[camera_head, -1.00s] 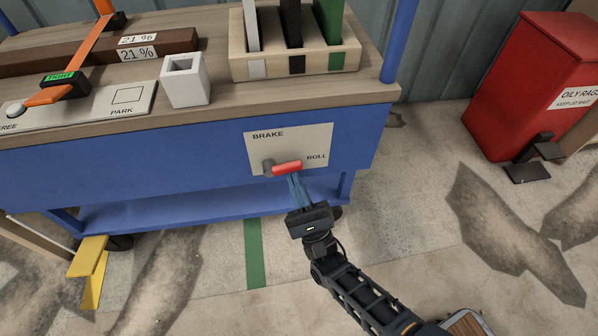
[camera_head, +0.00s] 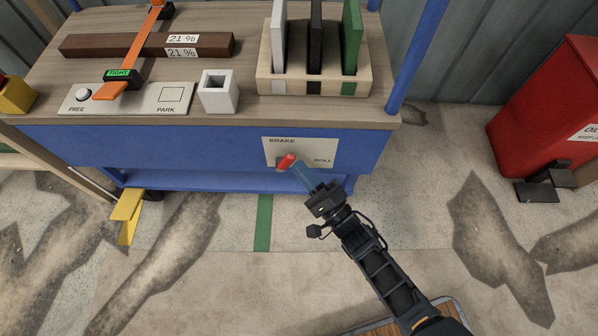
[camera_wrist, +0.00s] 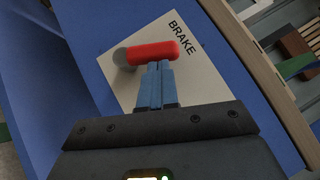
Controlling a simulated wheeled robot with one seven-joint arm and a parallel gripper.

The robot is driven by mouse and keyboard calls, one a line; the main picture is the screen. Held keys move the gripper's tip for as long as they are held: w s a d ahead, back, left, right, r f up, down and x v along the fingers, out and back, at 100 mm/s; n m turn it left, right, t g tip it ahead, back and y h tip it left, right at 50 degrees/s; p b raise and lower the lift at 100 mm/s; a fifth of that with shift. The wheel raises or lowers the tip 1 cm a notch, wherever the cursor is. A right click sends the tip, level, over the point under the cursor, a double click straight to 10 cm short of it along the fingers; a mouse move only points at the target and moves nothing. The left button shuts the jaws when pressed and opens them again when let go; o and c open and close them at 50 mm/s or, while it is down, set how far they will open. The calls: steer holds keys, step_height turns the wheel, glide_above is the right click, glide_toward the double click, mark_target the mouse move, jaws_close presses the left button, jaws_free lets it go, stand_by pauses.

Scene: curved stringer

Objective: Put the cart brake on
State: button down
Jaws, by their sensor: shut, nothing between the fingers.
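The brake lever has a red handle (camera_head: 286,161) on a grey pivot, mounted on a pale plate (camera_head: 324,148) on the blue cart's (camera_head: 200,147) front. The plate reads BRAKE at upper left and ROLL at right. The handle tilts up and right from its pivot, between the two words. My gripper (camera_head: 299,169) is shut and empty, its blue fingertips at the handle's lower right side. In the wrist view the fingertips (camera_wrist: 156,66) sit right against the underside of the red handle (camera_wrist: 152,53); any small gap is too fine to tell.
On the cart top are a wooden rack (camera_head: 315,83) with upright panels, a white square cup (camera_head: 217,92), a strapped brown beam (camera_head: 110,45) and a FREE/PARK panel (camera_head: 140,98). A red bin (camera_head: 545,105) stands at right. A yellow wedge-like piece (camera_head: 127,210) is by the cart's lower left.

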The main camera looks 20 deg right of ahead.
mark_target(285, 161)
steer(key=r+n+g+p, duration=0.1)
steer(key=p, duration=0.1)
steer(key=a+r+n+g+p, duration=0.1)
steer(key=p, duration=0.2)
steer(key=shift+w+r+n, duration=0.15)
steer(key=shift+w+n, duration=0.05)
steer(key=shift+n, duration=0.2)
steer(key=shift+a+n+g+h+p, duration=0.15)
steer(key=shift+n+g+h+p, duration=0.35)
steer(key=shift+p, duration=0.7)
steer(key=shift+a+g+p, duration=0.15)
steer(key=shift+g+p, duration=0.15)
steer(key=shift+p, duration=0.05)
